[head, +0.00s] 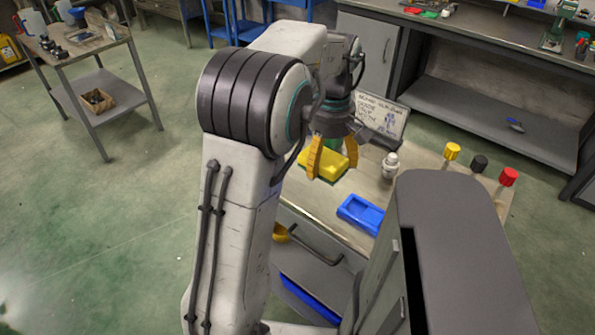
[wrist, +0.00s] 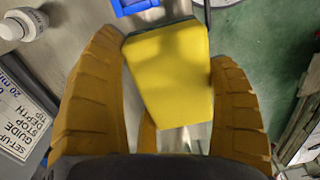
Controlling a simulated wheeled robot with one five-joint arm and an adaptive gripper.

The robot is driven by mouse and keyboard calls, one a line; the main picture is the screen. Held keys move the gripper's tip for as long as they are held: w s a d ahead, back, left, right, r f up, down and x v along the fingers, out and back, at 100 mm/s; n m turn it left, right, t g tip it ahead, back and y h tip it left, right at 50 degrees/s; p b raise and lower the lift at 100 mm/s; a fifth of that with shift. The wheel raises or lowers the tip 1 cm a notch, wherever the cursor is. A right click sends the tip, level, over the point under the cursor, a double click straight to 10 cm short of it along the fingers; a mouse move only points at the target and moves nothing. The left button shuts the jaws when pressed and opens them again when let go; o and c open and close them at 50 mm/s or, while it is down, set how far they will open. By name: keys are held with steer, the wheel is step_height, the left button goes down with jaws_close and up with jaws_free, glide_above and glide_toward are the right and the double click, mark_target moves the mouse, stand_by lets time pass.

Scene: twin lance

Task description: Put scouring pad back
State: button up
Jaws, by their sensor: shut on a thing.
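The scouring pad (head: 324,166) is a yellow block with a dark green layer along its edge. My gripper (head: 332,171) points down over the worktop and is shut on the pad, its orange fingers on either side. In the wrist view the pad (wrist: 168,75) fills the space between the fingers (wrist: 165,62), slightly tilted in the picture. I cannot tell whether its underside touches the worktop. A blue tray (head: 361,213) with a recess lies on the worktop, to the right and nearer in the head view; its edge shows at the top of the wrist view (wrist: 135,5).
A white bottle (head: 390,166) stands right of my gripper. A propped sign (head: 379,117) is behind it. Containers with yellow (head: 452,151), black (head: 479,163) and red (head: 509,177) caps line the right edge.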

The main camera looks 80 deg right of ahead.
steer(key=p, duration=0.4)
glide_above(296, 173)
step_height(296, 173, down, 7)
steer(key=shift+r, duration=0.15)
step_height(296, 173, down, 3)
steer(key=shift+r+p, duration=0.15)
steer(key=shift+p, duration=1)
steer(key=shift+f, duration=0.7)
steer(key=shift+f, duration=0.1)
steer(key=o, duration=1)
steer(key=shift+o, duration=0.2)
